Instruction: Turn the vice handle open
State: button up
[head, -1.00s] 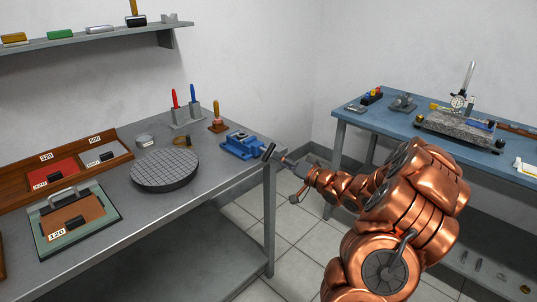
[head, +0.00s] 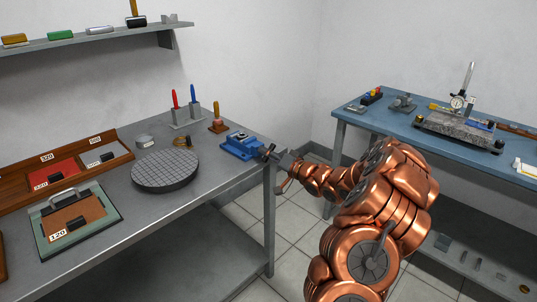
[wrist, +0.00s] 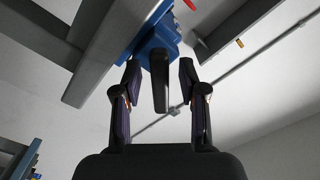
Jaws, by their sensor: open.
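The blue vice (head: 240,145) sits at the right end of the grey workbench. Its dark handle bar (head: 270,149) is at the end facing my arm. My gripper (head: 281,159) is at the handle, just off the bench's right edge. In the wrist view, the handle bar (wrist: 159,82) lies between the two spread fingers of my gripper (wrist: 160,70), with a gap on each side. The blue vice body (wrist: 150,42) shows beyond it, partly hidden by the bar. My gripper is open and holds nothing.
The grey workbench (head: 130,238) also bears a round grid-topped plate (head: 165,170), a wooden-handled tool (head: 217,124) and red- and blue-handled tools (head: 184,108). A blue table (head: 400,120) with instruments stands at the right. Tiled floor lies between them.

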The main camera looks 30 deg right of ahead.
jog(key=shift+c, duration=0.4)
grip_shut()
